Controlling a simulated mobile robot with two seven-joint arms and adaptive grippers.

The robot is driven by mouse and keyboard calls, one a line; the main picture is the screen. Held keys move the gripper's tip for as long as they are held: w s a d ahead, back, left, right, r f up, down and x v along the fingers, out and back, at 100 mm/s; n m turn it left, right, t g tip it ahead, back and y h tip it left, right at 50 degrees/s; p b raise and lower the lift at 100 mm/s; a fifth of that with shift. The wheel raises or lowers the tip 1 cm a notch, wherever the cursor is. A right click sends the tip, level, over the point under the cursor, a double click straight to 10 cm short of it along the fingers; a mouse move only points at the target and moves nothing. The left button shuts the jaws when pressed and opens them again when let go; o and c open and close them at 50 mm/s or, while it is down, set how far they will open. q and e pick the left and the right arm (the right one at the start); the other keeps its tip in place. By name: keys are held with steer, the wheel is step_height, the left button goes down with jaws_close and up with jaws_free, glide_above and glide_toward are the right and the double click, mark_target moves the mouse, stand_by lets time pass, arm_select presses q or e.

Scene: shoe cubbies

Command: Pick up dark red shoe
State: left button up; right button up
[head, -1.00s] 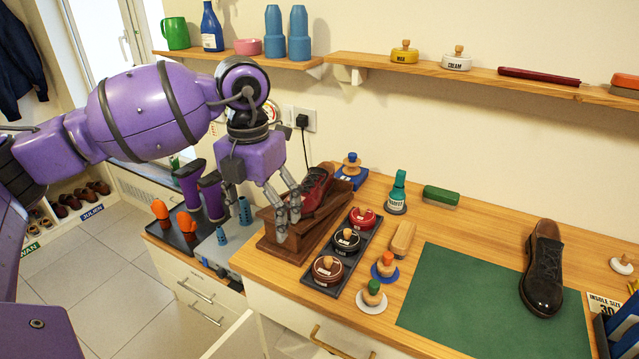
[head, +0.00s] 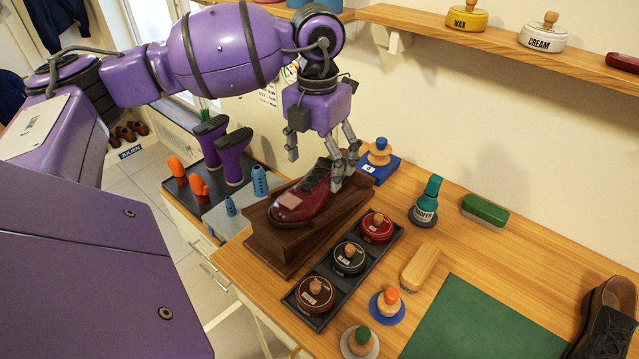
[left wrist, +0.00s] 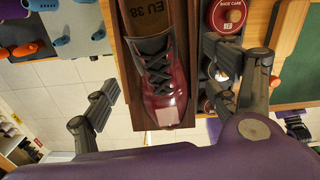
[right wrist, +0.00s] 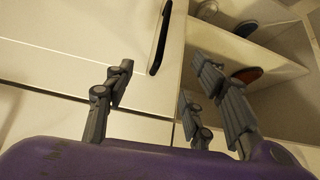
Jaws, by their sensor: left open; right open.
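The dark red shoe (head: 302,199) rests on a brown wooden stand (head: 274,240) on the bench, black laces up and a pale patch on its toe. My left gripper (head: 325,165) is open above the heel end of the shoe. In the left wrist view the shoe (left wrist: 160,80) lies between the spread fingers of the left gripper (left wrist: 165,103), toe toward the palm; I see no finger closed on it. My right gripper (right wrist: 165,95) is open and empty in the right wrist view, by a white cabinet front, and is outside the head view.
A dark tray (head: 306,307) with three polish tins stands right of the shoe stand. A blue block (head: 383,167) with a wooden knob is behind it. Purple boot forms (head: 233,155) stand to the left. Shelves (head: 490,45) run above.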

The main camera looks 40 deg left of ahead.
mark_target(316, 172)
arm_select(q)
steer(key=f, duration=0.4)
steer(key=shift+w+a+f+p, duration=0.2)
steer(key=shift+a+f+p, duration=0.05)
steer(key=shift+p, duration=0.1)
steer(key=shift+f, duration=0.25)
steer(key=c, duration=1.5)
steer(key=shift+c, duration=0.4)
arm_select(e)
steer(key=shift+w+r, duration=0.6)
steer(key=shift+r, duration=0.05)
arm_select(q)
steer(key=shift+r, duration=0.15)
